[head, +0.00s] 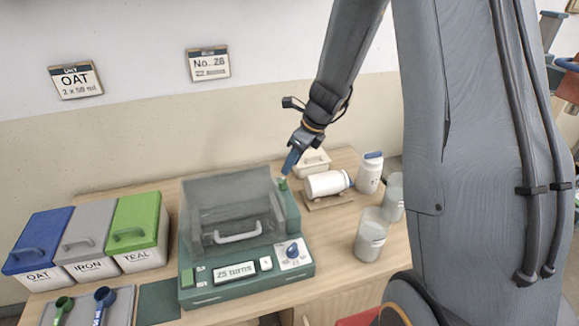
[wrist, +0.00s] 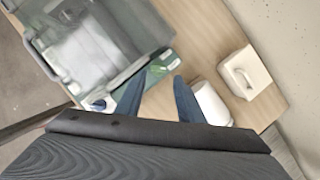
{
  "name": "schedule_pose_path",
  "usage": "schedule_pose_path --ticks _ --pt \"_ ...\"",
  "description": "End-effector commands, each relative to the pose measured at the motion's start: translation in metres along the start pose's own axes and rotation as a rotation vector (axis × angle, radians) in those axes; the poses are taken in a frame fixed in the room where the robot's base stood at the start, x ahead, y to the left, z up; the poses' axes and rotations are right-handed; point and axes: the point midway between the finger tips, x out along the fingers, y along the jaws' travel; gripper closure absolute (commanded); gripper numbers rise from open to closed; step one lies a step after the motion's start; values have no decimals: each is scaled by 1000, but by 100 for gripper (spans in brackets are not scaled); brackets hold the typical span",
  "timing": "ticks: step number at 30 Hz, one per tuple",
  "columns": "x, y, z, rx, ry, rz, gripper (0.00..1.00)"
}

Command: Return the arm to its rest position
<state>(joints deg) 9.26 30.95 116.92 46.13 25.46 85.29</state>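My gripper (head: 289,163) has blue fingers and hangs just above the right side of the green machine (head: 285,200). In the wrist view, the two fingers of my gripper (wrist: 158,78) are apart with nothing between them. The machine's green right edge (wrist: 163,62) shows just beyond the fingertips. I cannot tell whether the fingertips touch it. My arm (head: 345,50) reaches down to the left from the upper middle of the head view. The machine has a grey clear hood (head: 225,190) and a display reading "25 turns" (head: 235,272).
Blue, grey and green lidded bins (head: 138,218) stand left of the machine. Two scoops (head: 103,298) lie front left. A white jar (head: 327,183) lies on its side right of my gripper, near another jar (head: 370,172), a white lidded box (head: 314,160) and clear cups (head: 372,232).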

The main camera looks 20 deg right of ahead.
Motion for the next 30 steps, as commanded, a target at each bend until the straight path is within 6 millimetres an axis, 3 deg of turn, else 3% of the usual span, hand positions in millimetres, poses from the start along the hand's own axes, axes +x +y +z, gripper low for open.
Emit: schedule_pose_path --ticks 12,16,20,30 --pt "-2 3 1 -13 3 3 66" --pt "-12 14 -2 -145 21 1 66" --pt "-34 40 -14 -496 69 4 66" --pt "-94 117 -64 -1659 218 85 66"
